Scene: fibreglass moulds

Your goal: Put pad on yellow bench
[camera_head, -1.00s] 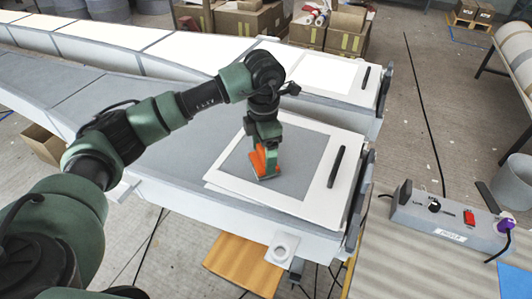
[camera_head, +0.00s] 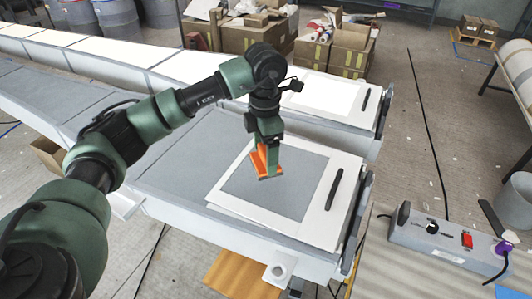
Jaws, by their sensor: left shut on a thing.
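My left gripper (camera_head: 267,165) is shut on a small orange block with a flat base, which appears to be the pad (camera_head: 260,162). It holds the pad over the grey square (camera_head: 300,195) of a white-edged panel. I cannot tell whether the pad touches this surface. A yellow-brown wooden top (camera_head: 240,272), perhaps the yellow bench, shows low in the head view, partly hidden under the near mould. My right gripper is not in view.
The panel lies on the near end of a long grey mould (camera_head: 190,182), with a black bar (camera_head: 334,190) on its right edge. A grey switch box (camera_head: 440,242) stands on a ridged surface at the lower right. Cardboard boxes (camera_head: 350,45) stand behind.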

